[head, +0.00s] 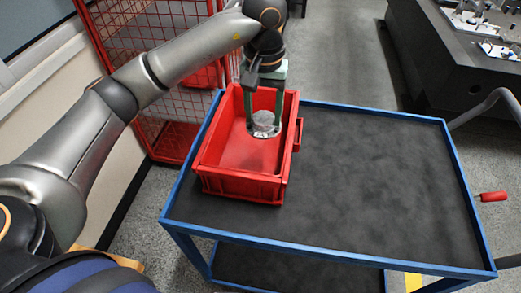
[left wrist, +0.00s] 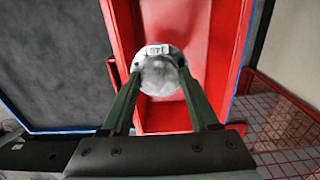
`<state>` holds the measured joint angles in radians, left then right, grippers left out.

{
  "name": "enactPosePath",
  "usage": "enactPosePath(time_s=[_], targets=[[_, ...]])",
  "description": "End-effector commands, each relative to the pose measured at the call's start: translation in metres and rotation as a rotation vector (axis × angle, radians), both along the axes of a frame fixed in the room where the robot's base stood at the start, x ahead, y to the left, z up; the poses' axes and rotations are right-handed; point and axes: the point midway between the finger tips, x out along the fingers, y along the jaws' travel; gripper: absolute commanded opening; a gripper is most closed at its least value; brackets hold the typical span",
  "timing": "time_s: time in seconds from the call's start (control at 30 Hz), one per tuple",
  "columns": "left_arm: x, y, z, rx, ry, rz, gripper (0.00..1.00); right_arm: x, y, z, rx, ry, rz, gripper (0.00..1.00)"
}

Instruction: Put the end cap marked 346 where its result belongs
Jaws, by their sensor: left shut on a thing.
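A round grey metal end cap (head: 264,125) is between the fingers of my left gripper (head: 264,119), which is shut on it. The cap is within the red bin (head: 240,186), toward its far end; I cannot tell if it touches the floor. In the left wrist view, the end cap (left wrist: 160,76) sits between the green fingers of the left gripper (left wrist: 149,68). A small pale label (left wrist: 157,50) is on its rim, too blurred to read surely. My right gripper is not in view.
The red bin stands at the left of a blue-framed cart with a black top (head: 380,185), whose right side is clear. A red mesh cage (head: 135,35) stands behind left. A dark table (head: 435,50) with small fixtures is at the back right.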

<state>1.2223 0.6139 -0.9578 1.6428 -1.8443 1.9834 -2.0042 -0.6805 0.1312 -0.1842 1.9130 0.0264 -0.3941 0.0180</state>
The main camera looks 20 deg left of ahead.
Motion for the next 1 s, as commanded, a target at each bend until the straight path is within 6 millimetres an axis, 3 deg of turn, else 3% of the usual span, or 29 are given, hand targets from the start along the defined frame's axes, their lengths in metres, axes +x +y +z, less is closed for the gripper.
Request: enactPosePath(time_s=[0.2,0.33,0.57,0.8,1.0], targets=[[-0.001,0.000,-0.059,0.000,0.004,0.000,0.00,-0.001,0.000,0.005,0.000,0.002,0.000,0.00],[-0.001,0.000,-0.083,0.000,0.001,0.001,0.00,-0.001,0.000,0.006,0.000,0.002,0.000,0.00],[0.000,0.000,-0.100,0.000,-0.002,0.000,0.00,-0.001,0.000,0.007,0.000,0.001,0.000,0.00],[0.000,0.000,-0.132,-0.001,0.000,0.000,0.00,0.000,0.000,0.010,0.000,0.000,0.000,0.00],[0.001,0.000,-0.135,0.000,-0.003,0.000,0.00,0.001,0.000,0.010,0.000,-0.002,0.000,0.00]])
